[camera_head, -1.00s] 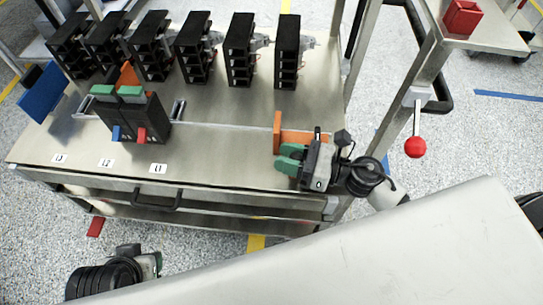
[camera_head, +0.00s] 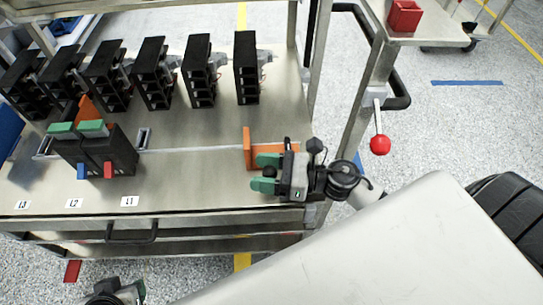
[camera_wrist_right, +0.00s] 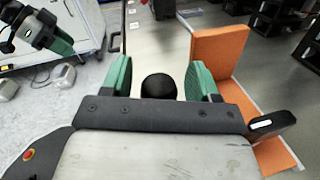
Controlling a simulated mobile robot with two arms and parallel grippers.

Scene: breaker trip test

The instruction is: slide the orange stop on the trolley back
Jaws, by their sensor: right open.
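The orange stop (camera_head: 247,146) stands at the right end of the trolley top (camera_head: 205,175), on a thin rail. It has an upright plate and a lower part running right. My right gripper (camera_head: 265,173) is open, just in front of the stop, its green fingers pointing left. In the right wrist view the orange stop (camera_wrist_right: 219,52) is just right of the right finger, outside the open fingers (camera_wrist_right: 160,78); I cannot tell if they touch. My left gripper (camera_head: 128,293) is low in front of the trolley, cut by the frame edge; it also shows in the right wrist view (camera_wrist_right: 58,40).
Two dark breakers with green tops (camera_head: 108,150) stand at the rail's left end. Several black modules (camera_head: 200,75) line the back. A trolley post and a red-ball lever (camera_head: 380,144) stand to the right. The trolley top between breakers and stop is clear.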

